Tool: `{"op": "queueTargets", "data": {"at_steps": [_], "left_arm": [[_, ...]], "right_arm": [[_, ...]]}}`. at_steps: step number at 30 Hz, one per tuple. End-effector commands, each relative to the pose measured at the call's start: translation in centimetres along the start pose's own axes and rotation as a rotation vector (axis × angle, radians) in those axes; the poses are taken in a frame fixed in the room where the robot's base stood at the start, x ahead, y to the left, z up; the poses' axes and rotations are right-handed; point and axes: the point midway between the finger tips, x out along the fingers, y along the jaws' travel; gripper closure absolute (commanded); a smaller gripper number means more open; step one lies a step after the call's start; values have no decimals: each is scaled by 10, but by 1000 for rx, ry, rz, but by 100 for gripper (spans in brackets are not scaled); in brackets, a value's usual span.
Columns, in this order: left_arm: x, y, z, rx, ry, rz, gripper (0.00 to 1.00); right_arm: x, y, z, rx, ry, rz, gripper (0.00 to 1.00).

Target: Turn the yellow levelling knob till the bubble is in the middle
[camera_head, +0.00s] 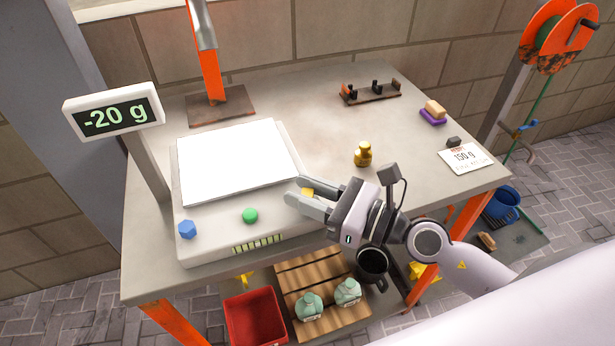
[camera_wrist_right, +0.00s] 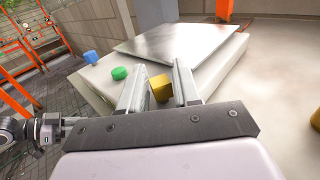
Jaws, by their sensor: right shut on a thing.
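The yellow knob (camera_head: 307,191) is at the front right corner of the white scale (camera_head: 212,218). My right gripper (camera_head: 302,194) is shut on it, with one finger on each side; the knob also shows between the fingers in the right wrist view (camera_wrist_right: 160,88). A yellow-green level vial (camera_head: 257,243) with dark marks is on the scale's front edge. The bubble is too small to make out. A green knob (camera_head: 250,215) and a blue knob (camera_head: 187,229) stand along the scale's front. The display (camera_head: 115,116) reads -20 g.
A brass weight (camera_head: 363,154) stands on the table right of the scale. A white 150 g card (camera_head: 466,158), a sponge (camera_head: 434,109) and a dark rack (camera_head: 370,93) are further right and back. A red bin (camera_head: 256,318) sits below the table.

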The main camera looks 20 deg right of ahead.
Motion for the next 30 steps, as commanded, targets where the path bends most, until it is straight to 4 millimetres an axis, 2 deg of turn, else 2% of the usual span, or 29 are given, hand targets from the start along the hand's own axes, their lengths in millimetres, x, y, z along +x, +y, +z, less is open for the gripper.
{"op": "queueTargets", "data": {"at_steps": [12,13,14,15,25,30], "left_arm": [[-2,1,2,-2,-9,-1,64],[-2,2,2,-3,-9,0,64],[-2,2,2,-3,-9,0,64],[-2,2,2,-3,-9,1,64],[-2,3,2,-5,-8,3,64],[3,3,8,-5,-7,4,64]], "right_arm": [[0,-1,1,-4,-4,-18,98],[0,-1,1,-4,-4,-18,65],[0,0,1,-4,-4,-18,55],[0,0,1,-4,-3,-18,50],[-3,0,0,-3,-1,-16,50],[-19,0,-3,-4,2,-15,50]]}}
